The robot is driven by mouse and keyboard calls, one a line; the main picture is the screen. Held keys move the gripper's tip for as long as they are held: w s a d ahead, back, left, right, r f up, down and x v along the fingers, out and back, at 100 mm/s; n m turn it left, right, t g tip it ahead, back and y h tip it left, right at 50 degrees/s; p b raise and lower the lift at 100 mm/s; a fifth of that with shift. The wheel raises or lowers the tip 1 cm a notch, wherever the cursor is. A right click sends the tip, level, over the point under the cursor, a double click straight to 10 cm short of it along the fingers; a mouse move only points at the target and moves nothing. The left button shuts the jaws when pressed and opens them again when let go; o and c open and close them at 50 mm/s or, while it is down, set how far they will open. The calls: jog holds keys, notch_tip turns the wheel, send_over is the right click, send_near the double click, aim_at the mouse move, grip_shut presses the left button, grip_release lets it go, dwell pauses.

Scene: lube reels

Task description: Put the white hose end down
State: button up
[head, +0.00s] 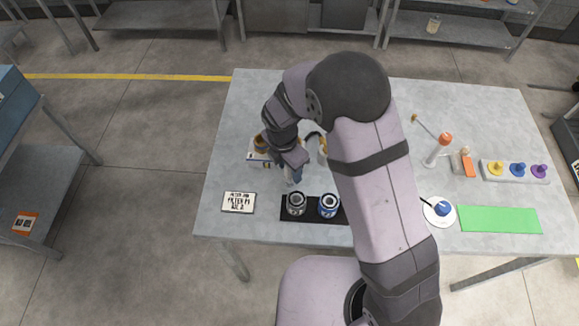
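My gripper (292,179) is over the left half of the grey table, just behind the black mat with two metal cans. Its fingers are small and mostly hidden by my own wrist, so I cannot tell whether they are open or shut. A small blue and whitish shape shows at the fingertips, but I cannot tell what it is. I cannot clearly make out the white hose end. A dark curved piece (313,136), perhaps hose, shows between my wrist and forearm.
The black mat (285,214) holds a grey can (296,203) and a blue can (328,205). A printed card (239,202) lies left. Right are a white plate (430,217), green mat (499,219), orange-topped bottle (440,148) and tray (517,174) of coloured knobs. The table's far-left area is clear.

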jog(key=shift+r, duration=0.1)
notch_tip(320, 180, up, 12)
jog(key=s+a+b, duration=0.1)
jog(key=b, duration=0.2)
dwell(0.6)
jog(key=s+d+f+m, duration=0.1)
jog(key=s+d+m, duration=0.6)
jog(key=m, duration=0.6)
jog(key=s+d+f+m+g+y, duration=0.1)
jog(key=s+d+f+m, duration=0.1)
jog(key=s+d+m, duration=0.5)
jog(key=shift+s+d+f+m, duration=0.3)
jog(key=shift+d+m, duration=2.5)
jog(key=shift+m, duration=0.7)
